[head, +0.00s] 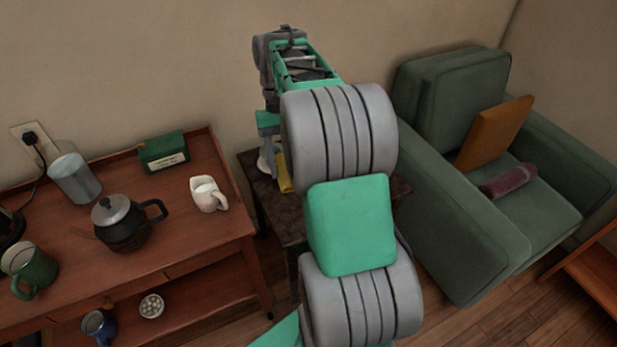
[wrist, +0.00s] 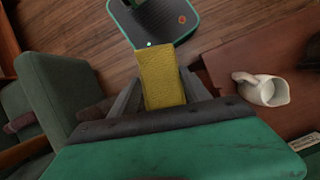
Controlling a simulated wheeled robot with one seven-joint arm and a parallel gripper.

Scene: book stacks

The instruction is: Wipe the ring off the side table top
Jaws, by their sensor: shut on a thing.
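My gripper (wrist: 162,90) is shut on a yellow cloth or sponge (wrist: 163,82), which sticks out between the fingers in the wrist view. The yellow piece (head: 285,174) also shows in the head view, over the left part of the side table. The side table (head: 285,224) has a dark, mottled top and stands between the sideboard and the armchair. My arm covers much of its top. I cannot tell whether the yellow piece touches the top. No ring can be made out on the visible part.
The wooden sideboard (head: 205,250) at left holds a white jug (head: 207,194), a dark kettle (head: 125,222), a green box (head: 163,152), a grey cup (head: 75,178) and a green mug (head: 28,268). A green armchair (head: 455,225) stands close on the right.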

